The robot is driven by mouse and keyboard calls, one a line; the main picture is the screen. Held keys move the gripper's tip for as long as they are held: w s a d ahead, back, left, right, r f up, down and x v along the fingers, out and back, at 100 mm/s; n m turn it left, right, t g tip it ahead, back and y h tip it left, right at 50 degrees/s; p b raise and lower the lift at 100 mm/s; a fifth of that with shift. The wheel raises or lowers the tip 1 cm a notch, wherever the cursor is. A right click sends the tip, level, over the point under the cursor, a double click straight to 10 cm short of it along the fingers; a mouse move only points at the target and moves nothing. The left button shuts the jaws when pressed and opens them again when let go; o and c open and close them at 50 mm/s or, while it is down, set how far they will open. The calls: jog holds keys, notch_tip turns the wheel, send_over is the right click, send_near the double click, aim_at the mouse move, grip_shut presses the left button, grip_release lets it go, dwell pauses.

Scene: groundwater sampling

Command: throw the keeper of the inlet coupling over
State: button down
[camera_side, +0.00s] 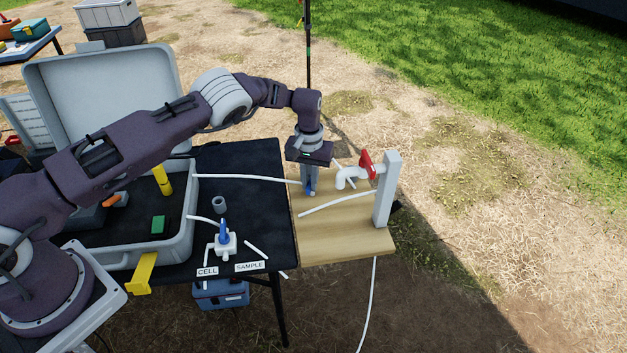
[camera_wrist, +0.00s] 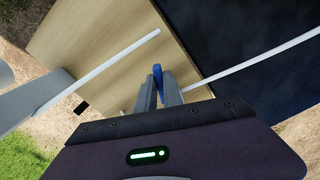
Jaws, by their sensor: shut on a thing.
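My gripper (camera_side: 309,187) points down over the wooden board, its two fingers shut on a small blue piece (camera_side: 312,192). In the wrist view the blue piece (camera_wrist: 157,71) shows between and just beyond the fingertips (camera_wrist: 158,84). I take it to be the keeper of the inlet coupling. The coupling's body is hidden by my fingers, so I cannot tell how far the keeper is turned. A white tube (camera_side: 245,178) runs from the case to my fingers and also shows in the wrist view (camera_wrist: 255,61).
On the wooden board (camera_side: 345,240), a grey post (camera_side: 387,190) carries a white tap with a red handle (camera_side: 367,163), close right of my gripper. Another white tube (camera_side: 338,203) ends loose nearby. A white valve with a blue handle (camera_side: 224,231) and an open grey case (camera_side: 105,90) stand left.

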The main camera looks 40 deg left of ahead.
jog(key=m, duration=0.2)
jog(key=a+m, duration=0.1)
jog(key=m, duration=0.3)
jog(key=shift+a+m, duration=0.3)
jog(key=shift+m, duration=0.1)
jog(key=m, duration=0.2)
jog(key=a+m, duration=0.1)
jog(key=m, duration=0.2)
jog(key=shift+w+a+m, duration=0.15)
jog(key=shift+w+m, duration=0.15)
jog(key=c, duration=1.4)
grip_release()
notch_tip(320, 180, up, 7)
jog(key=shift+r, duration=0.2)
